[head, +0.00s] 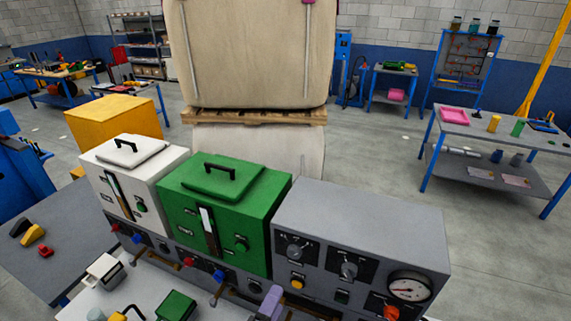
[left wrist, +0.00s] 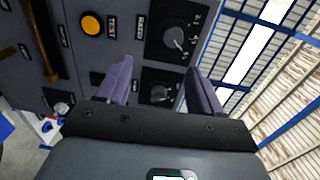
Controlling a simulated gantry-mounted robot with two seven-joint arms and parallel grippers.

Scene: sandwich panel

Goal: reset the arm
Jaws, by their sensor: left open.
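My left gripper (head: 270,303) shows as a purple finger at the bottom edge of the head view, in front of the grey control unit (head: 362,225). Most of it is cut off by the frame. In the left wrist view its two purple fingers (left wrist: 160,85) stand apart with nothing between them. Beyond them is the grey panel face with a yellow button (left wrist: 91,25), a large dial (left wrist: 174,38) and a smaller dial (left wrist: 158,93). I cannot tell whether a finger touches the panel. My right gripper is in neither view.
A white-lidded unit (head: 130,180) and a green-lidded unit (head: 225,205) stand left of the grey one. Metal handles (head: 218,290) stick out along the front. A white block (head: 103,270) and a green block (head: 176,306) lie at lower left. A pressure gauge (head: 409,286) is at right.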

